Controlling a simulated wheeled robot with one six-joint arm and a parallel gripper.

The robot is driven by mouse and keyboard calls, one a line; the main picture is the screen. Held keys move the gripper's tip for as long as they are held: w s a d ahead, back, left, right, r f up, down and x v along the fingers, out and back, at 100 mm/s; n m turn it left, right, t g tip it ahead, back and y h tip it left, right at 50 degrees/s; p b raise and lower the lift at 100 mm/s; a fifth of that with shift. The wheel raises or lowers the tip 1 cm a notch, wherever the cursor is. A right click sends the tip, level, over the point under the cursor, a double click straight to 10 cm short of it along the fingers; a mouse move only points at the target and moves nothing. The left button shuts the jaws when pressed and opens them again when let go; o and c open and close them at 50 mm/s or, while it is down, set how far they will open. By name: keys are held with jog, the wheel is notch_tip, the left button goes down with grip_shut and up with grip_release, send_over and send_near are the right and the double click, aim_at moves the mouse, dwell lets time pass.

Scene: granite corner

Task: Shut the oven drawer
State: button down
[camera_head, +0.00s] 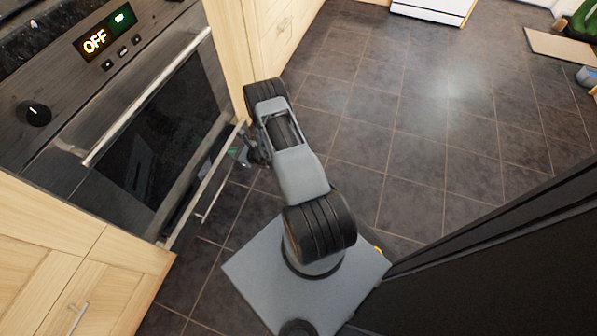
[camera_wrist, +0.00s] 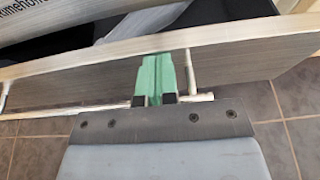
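The oven drawer (camera_head: 205,190) is the low drawer under the oven door, and it stands pulled out. In the wrist view its grey front panel (camera_wrist: 240,66) runs across the picture, with its top edge and open inside beyond it. A thin metal bar handle (camera_wrist: 60,110) runs along the front. My gripper (camera_head: 243,152) is at the drawer front, towards its far end. In the wrist view its green fingers (camera_wrist: 156,78) are together, over the handle line and against or just before the panel. I see nothing held between them; exact contact is unclear.
The oven (camera_head: 130,130) above has its door shut, with a long handle (camera_head: 150,95). Wooden cabinets (camera_head: 60,250) flank it. A dark, tall surface (camera_head: 500,260) stands close at the right. Light and dark items (camera_wrist: 150,20) lie inside the drawer.

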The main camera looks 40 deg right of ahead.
jog(key=shift+w+a, duration=0.45)
jog(key=shift+w, duration=0.15)
jog(key=shift+a, duration=0.1)
